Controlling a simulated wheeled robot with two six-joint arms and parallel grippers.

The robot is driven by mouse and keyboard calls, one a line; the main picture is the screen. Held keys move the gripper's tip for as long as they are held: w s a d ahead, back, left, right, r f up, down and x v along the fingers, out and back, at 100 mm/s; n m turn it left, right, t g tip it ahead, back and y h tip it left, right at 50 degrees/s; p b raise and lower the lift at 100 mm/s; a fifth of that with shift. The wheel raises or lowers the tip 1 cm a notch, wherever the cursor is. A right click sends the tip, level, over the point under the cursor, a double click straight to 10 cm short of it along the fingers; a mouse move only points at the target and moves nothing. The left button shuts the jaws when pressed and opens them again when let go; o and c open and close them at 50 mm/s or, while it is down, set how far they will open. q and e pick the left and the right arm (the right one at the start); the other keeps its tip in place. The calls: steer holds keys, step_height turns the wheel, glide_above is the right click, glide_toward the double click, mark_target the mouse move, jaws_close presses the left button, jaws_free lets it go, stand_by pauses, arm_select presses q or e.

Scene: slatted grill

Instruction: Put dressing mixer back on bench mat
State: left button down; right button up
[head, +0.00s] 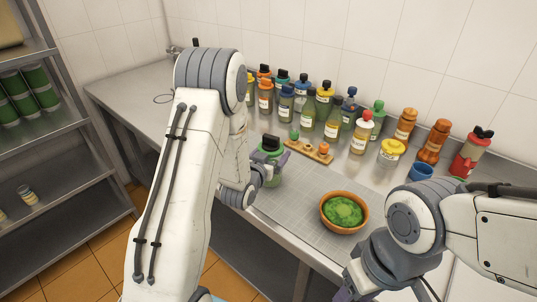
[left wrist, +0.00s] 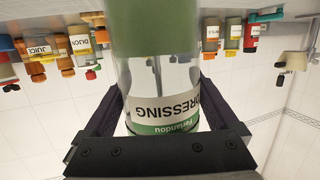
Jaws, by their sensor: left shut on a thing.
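The dressing mixer (head: 272,168) is a clear jar with a green and black top, at the mat's left end in the head view. In the left wrist view the mixer (left wrist: 160,70) shows a white and green label reading "DRESSING", upside down. My left gripper (head: 257,176) is shut around its body, with a dark finger on each side. The bench mat (head: 300,207) is a grey gridded sheet on the metal bench. I cannot tell whether the mixer's base touches it. My right gripper (head: 347,291) is partly cut off at the bottom edge; its jaws are unclear.
An orange bowl of greens (head: 345,211) stands on the mat's right part. A wooden holder (head: 309,151) with small items lies behind the mat. Several sauce bottles (head: 331,122) line the wall. A blue cup (head: 420,172) stands at right. The mat's middle is clear.

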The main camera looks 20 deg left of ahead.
arm_select(q)
steer(key=shift+a+f, duration=0.1)
steer(key=shift+f, duration=0.5)
steer(key=shift+f, duration=0.15)
jaws_free()
